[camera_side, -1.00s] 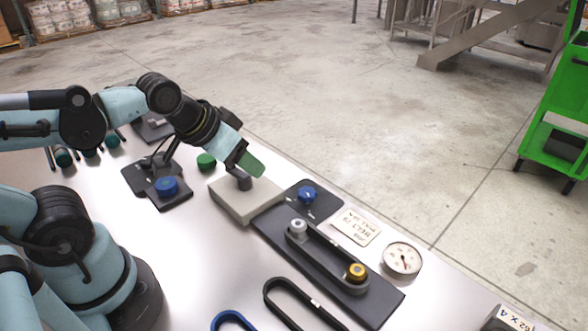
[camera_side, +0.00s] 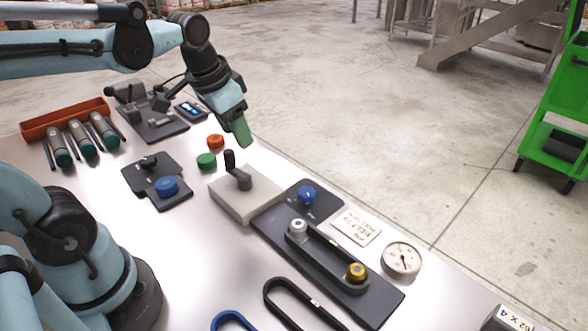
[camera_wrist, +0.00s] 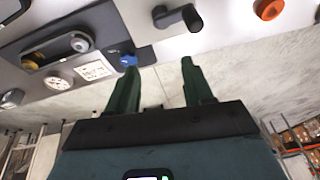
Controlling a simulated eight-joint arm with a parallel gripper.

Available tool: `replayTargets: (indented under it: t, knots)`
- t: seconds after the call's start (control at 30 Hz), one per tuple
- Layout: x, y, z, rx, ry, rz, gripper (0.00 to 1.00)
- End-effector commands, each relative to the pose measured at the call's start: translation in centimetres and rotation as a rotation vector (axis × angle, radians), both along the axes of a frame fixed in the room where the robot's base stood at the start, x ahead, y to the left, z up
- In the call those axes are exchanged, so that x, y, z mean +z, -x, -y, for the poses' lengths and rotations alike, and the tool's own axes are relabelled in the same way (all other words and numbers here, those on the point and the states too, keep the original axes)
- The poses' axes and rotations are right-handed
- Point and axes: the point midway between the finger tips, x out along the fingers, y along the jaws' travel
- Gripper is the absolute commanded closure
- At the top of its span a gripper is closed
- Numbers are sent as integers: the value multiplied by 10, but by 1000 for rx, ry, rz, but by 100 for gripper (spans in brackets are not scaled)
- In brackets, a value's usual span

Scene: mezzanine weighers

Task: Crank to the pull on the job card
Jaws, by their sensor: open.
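The crank (camera_side: 238,172), a dark arm with an upright handle, sits on a pale block (camera_side: 228,205) mid-table; it also shows in the wrist view (camera_wrist: 176,17). My gripper (camera_side: 244,138) is open and empty, raised above and behind the crank, apart from it. In the wrist view its green fingers (camera_wrist: 160,85) are spread. The job card (camera_side: 357,226) lies flat beside the belt rig; its print is too small to read surely. A black belt runs around a silver pulley (camera_side: 297,228) and a gold pulley (camera_side: 356,271) on a dark plate.
A blue knob (camera_side: 307,195) stands just right of the crank block. Green (camera_side: 206,160) and orange (camera_side: 215,142) buttons lie behind it. Another blue knob (camera_side: 166,186) is at left. Loose belts (camera_side: 290,305) lie in front. An orange tray (camera_side: 66,120) stands at far left.

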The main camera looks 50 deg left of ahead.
Motion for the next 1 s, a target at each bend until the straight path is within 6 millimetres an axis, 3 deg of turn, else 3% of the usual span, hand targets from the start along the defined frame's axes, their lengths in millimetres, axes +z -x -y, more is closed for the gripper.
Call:
replayTargets:
  t: [0.23, 0.53, 0.67, 1.0]
  knots:
    - [19, -14, -48, -57, 15, -235, 49]
    - [21, -16, -65, -92, 39, -323, 49]
    - [9, -16, -65, -92, 39, -322, 49]
    - [-42, -16, -64, -91, 39, -321, 49]
